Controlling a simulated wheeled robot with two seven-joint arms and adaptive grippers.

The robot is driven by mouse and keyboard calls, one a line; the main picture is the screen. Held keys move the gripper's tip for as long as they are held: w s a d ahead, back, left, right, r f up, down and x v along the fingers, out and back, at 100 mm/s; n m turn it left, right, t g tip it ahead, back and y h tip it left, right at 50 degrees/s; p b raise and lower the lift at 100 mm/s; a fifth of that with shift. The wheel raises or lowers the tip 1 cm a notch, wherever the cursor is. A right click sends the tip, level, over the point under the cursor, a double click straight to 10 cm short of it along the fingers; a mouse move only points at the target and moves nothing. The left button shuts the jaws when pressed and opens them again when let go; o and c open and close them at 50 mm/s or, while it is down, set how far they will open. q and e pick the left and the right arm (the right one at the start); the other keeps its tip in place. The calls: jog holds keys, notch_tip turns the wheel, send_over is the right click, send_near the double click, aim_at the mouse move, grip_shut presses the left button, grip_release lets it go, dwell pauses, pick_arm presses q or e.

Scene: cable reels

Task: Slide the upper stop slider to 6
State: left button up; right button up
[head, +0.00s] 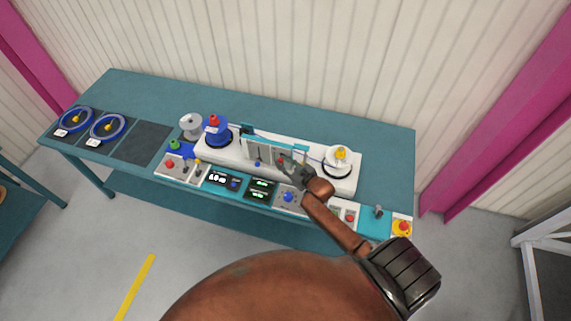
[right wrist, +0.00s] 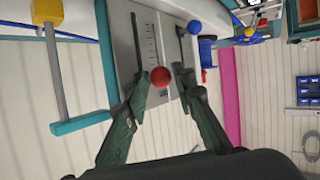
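The slider panel (head: 262,149) is a grey upright plate in a teal frame on the white machine, between the spools. It carries a red ball knob (right wrist: 160,76) and a blue ball knob (right wrist: 194,27), each at a slot. A tick scale (right wrist: 152,42) runs beside the red knob's slot; its numbers are unreadable, and I cannot tell which knob is the upper stop. My right gripper (right wrist: 163,78) has its fingertips on either side of the red knob, with small gaps showing, so it is open around it. In the head view my right gripper (head: 286,165) is at the panel's right part. My left gripper is out of view.
A white spool (head: 340,160) stands to the right of the panel and a blue spool (head: 215,131) to the left. Displays, buttons and levers line the front edge, with a red emergency button (head: 402,227) at the right end. The bench (head: 160,97) is clear behind.

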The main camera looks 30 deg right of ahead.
jog(key=shift+c, duration=0.7)
grip_shut()
jog(key=shift+c, duration=0.5)
grip_release()
grip_shut()
